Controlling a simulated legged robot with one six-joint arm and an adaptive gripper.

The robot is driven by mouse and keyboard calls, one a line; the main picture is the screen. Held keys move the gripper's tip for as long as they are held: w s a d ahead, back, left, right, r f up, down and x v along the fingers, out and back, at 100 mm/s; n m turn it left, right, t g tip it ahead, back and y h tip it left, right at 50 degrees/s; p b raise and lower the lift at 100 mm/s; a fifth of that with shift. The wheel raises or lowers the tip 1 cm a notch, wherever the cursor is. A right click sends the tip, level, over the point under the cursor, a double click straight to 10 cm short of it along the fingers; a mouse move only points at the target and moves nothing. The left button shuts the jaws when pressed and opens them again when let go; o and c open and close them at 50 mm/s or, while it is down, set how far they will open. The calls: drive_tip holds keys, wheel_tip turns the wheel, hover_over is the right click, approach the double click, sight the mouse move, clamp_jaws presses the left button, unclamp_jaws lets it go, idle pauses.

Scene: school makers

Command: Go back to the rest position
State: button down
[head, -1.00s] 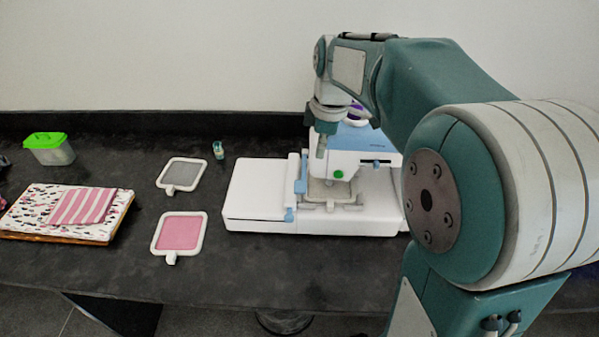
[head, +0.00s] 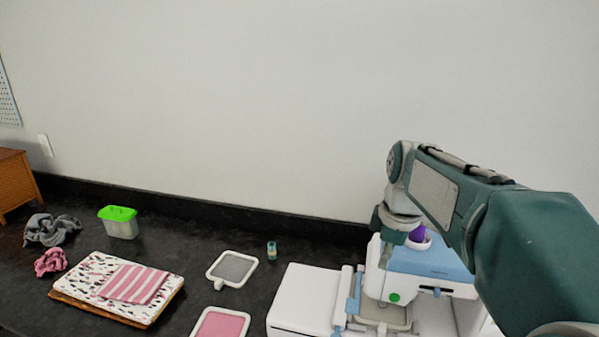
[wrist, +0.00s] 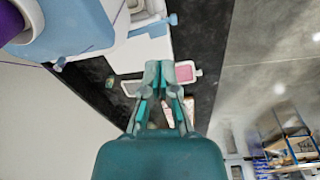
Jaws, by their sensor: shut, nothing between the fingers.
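My gripper (wrist: 168,72) shows in the wrist view with its two teal fingers together and nothing between them. In the head view my arm reaches in from the right, with its wrist end above the white and blue embroidery machine (head: 430,262). The fingers are hard to make out there. A purple thread spool (head: 417,235) sits on top of the machine, close beside my wrist. A large purple spool (wrist: 70,22) also fills the upper left of the wrist view.
Left of the machine lie a grey-filled hoop (head: 232,268), a pink-filled hoop (head: 220,324) and a small bottle (head: 271,250). Farther left are striped fabric (head: 133,284) on a board, a green-lidded box (head: 120,225) and crumpled cloths (head: 52,229). The space above the table's left is clear.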

drive_tip(key=s+a+f+m+t, duration=0.1)
drive_tip(key=s+f+m+t, duration=0.1)
drive_tip(key=s+m, duration=0.4)
drive_tip(key=s+a+f+m+t+h, duration=0.1)
drive_tip(key=s+m, duration=0.5)
drive_tip(key=s, duration=0.6)
drive_tip(key=shift+a+f+m+t, duration=0.3)
drive_tip(key=shift+a+f+t, duration=0.2)
drive_tip(key=shift+t, duration=0.4)
